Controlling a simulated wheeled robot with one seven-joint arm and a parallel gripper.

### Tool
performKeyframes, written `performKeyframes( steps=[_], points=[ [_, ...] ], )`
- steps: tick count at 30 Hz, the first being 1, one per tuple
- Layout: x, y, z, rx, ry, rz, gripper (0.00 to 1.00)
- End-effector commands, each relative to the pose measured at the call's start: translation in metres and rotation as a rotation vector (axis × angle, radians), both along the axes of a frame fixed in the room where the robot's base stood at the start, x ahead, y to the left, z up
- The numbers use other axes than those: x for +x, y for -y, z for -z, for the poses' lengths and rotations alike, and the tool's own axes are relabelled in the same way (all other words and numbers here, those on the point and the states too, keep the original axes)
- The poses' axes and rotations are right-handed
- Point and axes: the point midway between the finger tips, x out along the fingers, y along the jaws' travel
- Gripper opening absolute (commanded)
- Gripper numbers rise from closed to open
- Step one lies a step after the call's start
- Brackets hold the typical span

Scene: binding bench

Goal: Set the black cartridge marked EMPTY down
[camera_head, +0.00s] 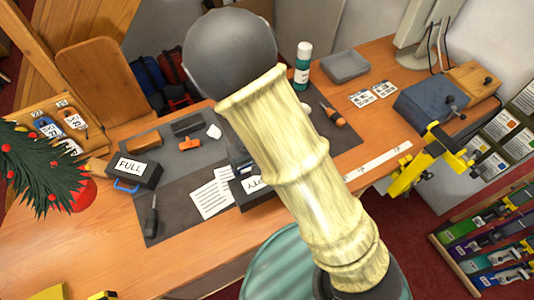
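A black cartridge (259,196) with a white label lies at the middle of the bench, mostly hidden behind my arm. The visible letters appear upside down and fit the end of EMPTY. Whether it rests on the mat or is held above it I cannot tell. A small dark and bluish part (240,158) shows at its far side; it may be a handle or part of my gripper. My pale arm covers the fingers, so their opening and grip do not show. A second black cartridge (148,176), marked FULL with a blue handle, stands to the left.
A dark grey mat (180,216) carries printed sheets (211,195), a screwdriver (152,218) and an orange-handled tool (334,116). A green-white bottle (302,68) and grey tray (345,66) stand behind. A yellow clamp (416,166) grips the right front edge.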

Motion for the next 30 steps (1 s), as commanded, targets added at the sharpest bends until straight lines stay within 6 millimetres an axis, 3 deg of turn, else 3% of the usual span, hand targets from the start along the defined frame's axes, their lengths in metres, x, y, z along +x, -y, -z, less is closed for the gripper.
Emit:
performKeyframes(
  steps=[7,19,27,30],
  points=[
    [0.0,0.002,0.043,-0.003,-0.003,0.005,0.16],
    [-0.002,-0.002,0.051,-0.001,-0.001,-0.007,0.16],
    [-0.001,0.0,0.083,-0.001,-0.003,0.0,0.16],
    [-0.001,0.0,0.087,0.0,0.0,-0.002,0.16]
  ],
)
